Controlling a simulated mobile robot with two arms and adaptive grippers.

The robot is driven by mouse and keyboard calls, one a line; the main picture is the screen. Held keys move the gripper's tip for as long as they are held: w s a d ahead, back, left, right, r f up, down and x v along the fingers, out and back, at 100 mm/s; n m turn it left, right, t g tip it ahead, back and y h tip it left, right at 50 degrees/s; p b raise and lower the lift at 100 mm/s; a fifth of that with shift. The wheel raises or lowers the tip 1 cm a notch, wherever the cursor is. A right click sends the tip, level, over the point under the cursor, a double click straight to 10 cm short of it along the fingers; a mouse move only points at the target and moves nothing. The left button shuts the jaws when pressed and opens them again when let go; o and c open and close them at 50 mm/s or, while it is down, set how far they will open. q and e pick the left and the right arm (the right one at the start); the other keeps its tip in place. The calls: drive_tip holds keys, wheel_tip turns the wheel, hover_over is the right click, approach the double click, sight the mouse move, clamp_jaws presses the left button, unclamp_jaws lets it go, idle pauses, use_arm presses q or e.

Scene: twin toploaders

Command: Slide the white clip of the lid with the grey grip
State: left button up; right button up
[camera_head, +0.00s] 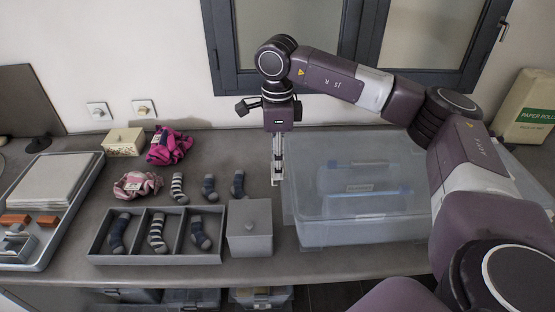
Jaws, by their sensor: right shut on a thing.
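My right gripper (277,172) points straight down at the left edge of a large translucent box and is shut on a small white clip (275,182). The clear lid (310,166) spans the box top, with a pale grey grip (362,164) toward the back. A second grip with blue ends (368,193) shows in front of it. The box body (345,233) stands on the counter, partly covered at the right by my right arm. The finger contact on the clip is small and hard to make out. My left gripper is out of view.
A grey lidded box (250,240) and a divided sock tray (180,257) stand left of the clear box. Loose socks (209,188), pink knitwear (168,146) and a small wooden box (124,141) lie behind. A window (340,55) is behind my arm.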

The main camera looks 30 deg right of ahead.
clamp_jaws()
drive_tip(key=shift+s+d+f+b, duration=0.2)
drive_tip(key=shift+s+d+b, duration=0.1)
drive_tip(key=shift+d+b, duration=0.2)
drive_tip(key=shift+s+d, duration=0.2)
drive_tip(key=shift+d, duration=0.1)
drive_tip(key=shift+d+r, duration=0.1)
drive_tip(key=shift+r, duration=0.1)
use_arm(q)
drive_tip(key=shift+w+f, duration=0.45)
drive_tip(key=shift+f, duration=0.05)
use_arm(e)
drive_tip(key=o, duration=1.5)
unclamp_jaws()
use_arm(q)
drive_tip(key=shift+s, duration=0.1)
use_arm(e)
drive_tip(key=shift+o, duration=0.2)
drive_tip(key=shift+r, duration=0.2)
wheel_tip(320, 180, up, 12)
drive_tip(key=shift+f, duration=0.2)
